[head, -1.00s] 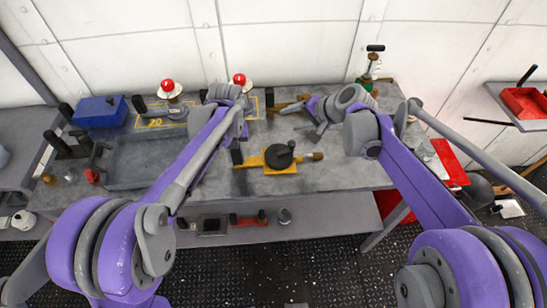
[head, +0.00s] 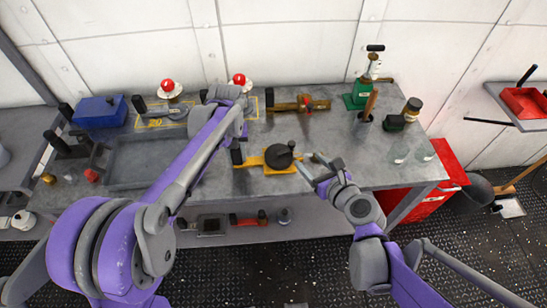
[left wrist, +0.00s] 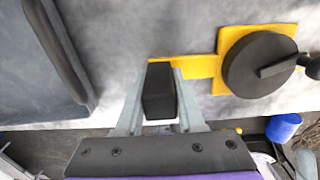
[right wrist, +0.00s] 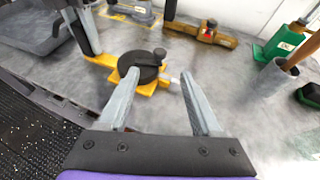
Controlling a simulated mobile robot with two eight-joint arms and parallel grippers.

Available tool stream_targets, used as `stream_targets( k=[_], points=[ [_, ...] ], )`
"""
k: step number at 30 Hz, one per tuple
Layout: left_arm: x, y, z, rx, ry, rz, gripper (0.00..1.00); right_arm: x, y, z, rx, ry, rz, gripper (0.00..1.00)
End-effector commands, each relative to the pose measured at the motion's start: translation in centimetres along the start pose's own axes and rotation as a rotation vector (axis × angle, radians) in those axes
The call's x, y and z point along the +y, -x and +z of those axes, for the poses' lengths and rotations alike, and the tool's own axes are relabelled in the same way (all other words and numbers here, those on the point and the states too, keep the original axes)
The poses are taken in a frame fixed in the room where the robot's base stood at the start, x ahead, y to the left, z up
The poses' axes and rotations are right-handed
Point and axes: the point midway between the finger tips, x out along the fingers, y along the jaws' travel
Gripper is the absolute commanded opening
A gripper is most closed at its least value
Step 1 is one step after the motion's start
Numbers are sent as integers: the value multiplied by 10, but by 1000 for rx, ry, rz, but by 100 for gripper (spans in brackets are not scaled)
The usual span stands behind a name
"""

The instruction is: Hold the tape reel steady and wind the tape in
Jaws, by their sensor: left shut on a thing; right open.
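The tape reel is a yellow plate with a black round drum (head: 278,157) lying on the grey bench; its drum also shows in the left wrist view (left wrist: 255,62) and right wrist view (right wrist: 140,66). A small black knob (right wrist: 160,53) stands at the drum's edge. My left gripper (head: 238,150) is shut on the reel's black handle (left wrist: 160,92), with a finger on each side of it. My right gripper (head: 309,167) is open and empty, just right of the reel; its fingers spread before the drum in the right wrist view. I cannot make out the tape clearly.
A brass-coloured tool (head: 299,106) lies behind the reel. A green-based device (head: 362,92) stands at the back right, near a dark jar (head: 411,109). A grey tray (head: 140,160) and a blue box (head: 99,112) are at left. Bare bench lies right of the reel.

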Motion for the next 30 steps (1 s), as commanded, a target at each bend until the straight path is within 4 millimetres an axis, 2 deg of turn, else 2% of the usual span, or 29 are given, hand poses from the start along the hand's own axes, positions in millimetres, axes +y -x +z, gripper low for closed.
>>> stream_targets(
  k=[5,21,30],
  points=[
    [0,0,0,0,-1,0,0,0,-14,0,-1,-10,0,66],
    [0,0,0,0,0,0,0,0,-93,0,0,-7,1,66],
    [0,0,0,0,0,0,0,0,-116,0,0,-7,0,66]
  ],
)
